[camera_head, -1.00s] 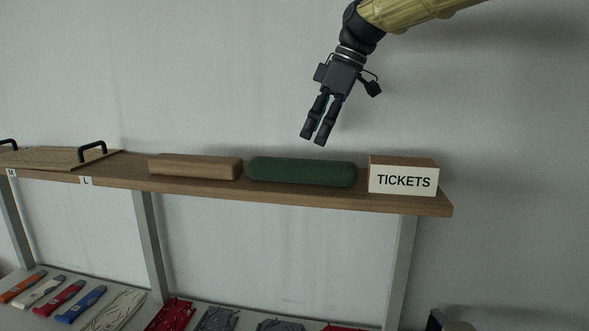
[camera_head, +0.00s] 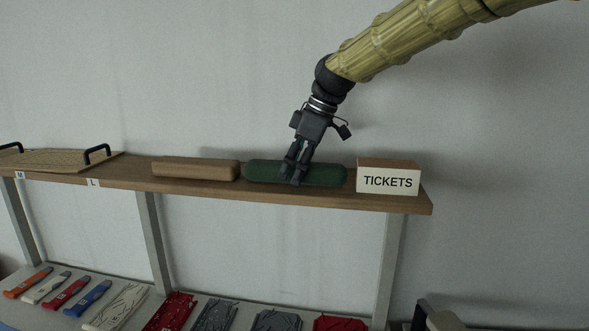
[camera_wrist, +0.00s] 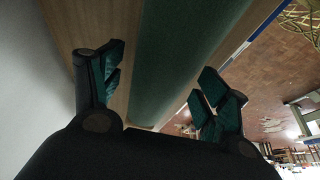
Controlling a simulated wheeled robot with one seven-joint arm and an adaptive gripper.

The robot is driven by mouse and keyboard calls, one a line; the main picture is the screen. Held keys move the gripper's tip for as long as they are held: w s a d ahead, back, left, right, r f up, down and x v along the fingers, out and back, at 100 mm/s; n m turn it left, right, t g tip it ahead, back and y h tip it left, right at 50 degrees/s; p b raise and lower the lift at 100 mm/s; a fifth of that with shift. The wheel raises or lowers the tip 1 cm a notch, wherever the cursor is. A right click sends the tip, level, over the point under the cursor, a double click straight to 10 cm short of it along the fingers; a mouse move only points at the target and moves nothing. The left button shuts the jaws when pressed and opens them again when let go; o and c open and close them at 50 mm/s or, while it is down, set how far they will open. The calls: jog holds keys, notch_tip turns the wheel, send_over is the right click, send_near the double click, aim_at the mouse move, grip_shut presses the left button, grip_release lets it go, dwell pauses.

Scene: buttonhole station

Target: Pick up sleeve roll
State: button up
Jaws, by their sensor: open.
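The sleeve roll, a dark green rounded bolster (camera_head: 326,175), lies lengthwise on the wooden shelf (camera_head: 205,190), left of the tickets box. My gripper (camera_head: 292,181) points down at the middle of the roll, its fingers overlapping it in the head view. In the wrist view my gripper (camera_wrist: 160,88) is open, with one finger on each side of the green roll (camera_wrist: 178,55). There is visible space between each finger and the roll. I cannot tell exactly how low the fingertips are.
A tan block (camera_head: 195,170) lies just left of the roll. The white-fronted TICKETS box (camera_head: 388,181) stands close to its right end. A board with black handles (camera_head: 60,160) is at the far left. A wall rises behind the shelf. Several tools and folded pieces lie below.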

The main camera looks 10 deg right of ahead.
jog(key=shift+w+f, duration=0.2)
jog(key=shift+w, duration=0.2)
jog(key=shift+s+r, duration=0.25)
jog(key=shift+s, duration=0.2)
jog(key=c, duration=0.6)
jog(key=shift+w+f, duration=0.1)
jog(key=c, duration=0.7)
